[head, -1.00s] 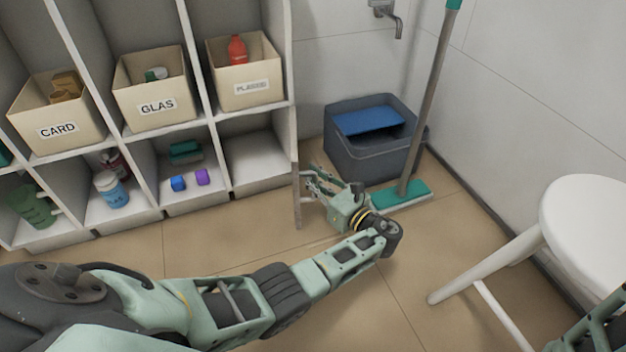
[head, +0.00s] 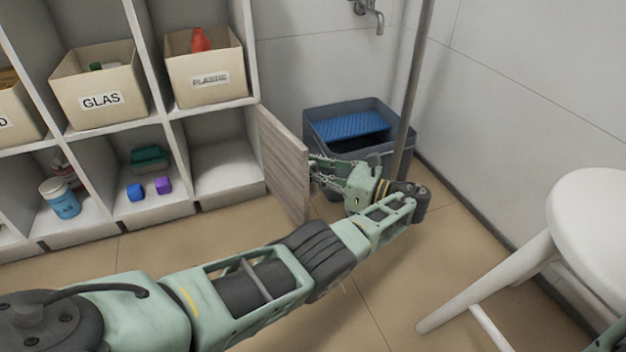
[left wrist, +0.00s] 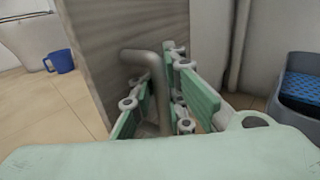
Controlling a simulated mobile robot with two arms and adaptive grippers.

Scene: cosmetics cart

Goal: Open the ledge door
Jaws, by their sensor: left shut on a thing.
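The ledge door (head: 282,160) is a grey wood-grain panel at the right end of the lower shelf row. It stands swung out from the shelf, and the compartment beside it (head: 222,165) is open and looks empty. My left gripper (head: 318,172) is at the door's outer face, near its free edge. In the left wrist view the door (left wrist: 110,30) fills the upper middle, and its bent grey metal handle (left wrist: 152,70) lies between the fingers of my left gripper (left wrist: 160,105), which are shut on it. My right gripper is not clearly in view.
A dark bin with a blue insert (head: 345,122) and a mop pole (head: 410,90) stand behind my left gripper. A white stool (head: 585,215) is at the right. A blue mug (left wrist: 60,61) shows in the left wrist view. Floor before the shelf is clear.

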